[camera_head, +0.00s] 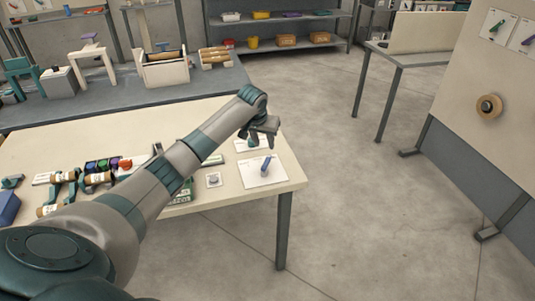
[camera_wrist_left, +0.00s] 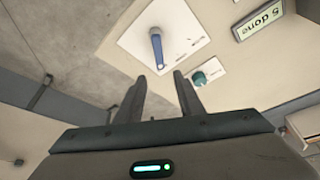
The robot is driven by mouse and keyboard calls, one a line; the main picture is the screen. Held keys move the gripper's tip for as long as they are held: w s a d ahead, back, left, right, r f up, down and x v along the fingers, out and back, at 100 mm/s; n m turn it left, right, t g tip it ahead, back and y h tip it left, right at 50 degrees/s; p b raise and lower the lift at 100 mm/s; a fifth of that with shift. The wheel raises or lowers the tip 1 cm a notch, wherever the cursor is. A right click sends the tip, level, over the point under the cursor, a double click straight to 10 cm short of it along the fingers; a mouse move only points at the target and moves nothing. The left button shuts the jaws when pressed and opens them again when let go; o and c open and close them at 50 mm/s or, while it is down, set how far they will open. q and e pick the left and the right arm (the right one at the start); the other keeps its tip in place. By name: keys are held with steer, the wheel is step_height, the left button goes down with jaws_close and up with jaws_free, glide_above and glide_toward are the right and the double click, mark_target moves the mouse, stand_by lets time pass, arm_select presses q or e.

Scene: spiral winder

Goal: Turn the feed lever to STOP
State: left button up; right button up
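A blue lever (camera_head: 265,165) stands on a white plate (camera_head: 252,178) at the right end of the table; its lettering is too small to read. In the left wrist view the blue lever (camera_wrist_left: 157,50) and its plate (camera_wrist_left: 182,18) lie beyond my fingertips. A teal knob (camera_wrist_left: 199,78) is beside the right finger there. My left gripper (camera_head: 262,134) is above the table, just behind the blue lever in the head view, not touching it. Its fingers (camera_wrist_left: 160,84) are apart with nothing between them. My right gripper is not seen.
A display reading "5 done" (camera_wrist_left: 258,20) is at the wrist view's upper right. Colored buttons (camera_head: 103,165) and spools (camera_head: 98,178) sit left on the table (camera_head: 285,181). A small grey button plate (camera_head: 213,180) is nearer the lever.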

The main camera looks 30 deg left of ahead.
mark_target(268, 158)
arm_select(q)
steer(key=p+x, duration=0.1)
steer(key=x, duration=0.9)
steer(key=shift+w+f, duration=0.2)
steer(key=shift+f, duration=0.15)
steer(key=shift+c, duration=0.6)
jaws_close()
